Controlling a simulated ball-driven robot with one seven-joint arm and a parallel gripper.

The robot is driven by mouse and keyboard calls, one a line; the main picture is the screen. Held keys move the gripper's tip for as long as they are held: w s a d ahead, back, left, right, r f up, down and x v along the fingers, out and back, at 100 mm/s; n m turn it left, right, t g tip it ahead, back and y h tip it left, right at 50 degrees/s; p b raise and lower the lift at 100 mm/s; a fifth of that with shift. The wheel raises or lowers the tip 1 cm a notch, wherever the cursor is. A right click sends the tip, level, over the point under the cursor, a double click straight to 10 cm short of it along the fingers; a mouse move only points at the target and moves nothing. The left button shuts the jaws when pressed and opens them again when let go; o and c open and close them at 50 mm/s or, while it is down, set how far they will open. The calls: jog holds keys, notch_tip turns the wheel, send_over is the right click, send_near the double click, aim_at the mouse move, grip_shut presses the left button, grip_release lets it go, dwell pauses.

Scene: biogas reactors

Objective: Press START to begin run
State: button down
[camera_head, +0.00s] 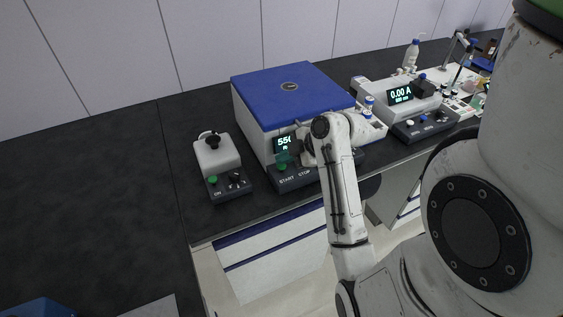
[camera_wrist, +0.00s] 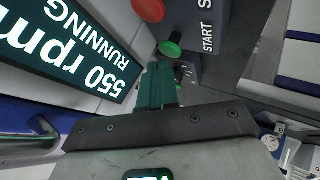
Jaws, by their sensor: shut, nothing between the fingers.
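The machine with the blue lid (camera_head: 290,92) stands on the dark bench. Its display (camera_wrist: 65,45) reads 550 rpm RUNNING in the wrist view; part of it shows in the head view (camera_head: 282,144). The green START button (camera_wrist: 169,48) sits beside the START label on the dark front panel, with the red STOP button (camera_wrist: 151,9) next to it. In the head view the START button (camera_head: 282,168) is just below my gripper (camera_head: 284,158). My gripper's dark green fingers (camera_wrist: 157,72) are shut and empty, their tips close to the START button. I cannot tell whether they touch it.
A small white device (camera_head: 217,155) with its own green button stands left of the machine. A power supply (camera_head: 398,97) reading 0.00 A stands to the right, with bottles and a stand beyond. The bench at left is mostly clear.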

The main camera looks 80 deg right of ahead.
aim_at(284, 166)
jog(key=shift+r, duration=0.35)
jog(key=shift+r, duration=0.1)
jog(key=shift+r+p, duration=2.4)
jog(key=shift+r, duration=0.05)
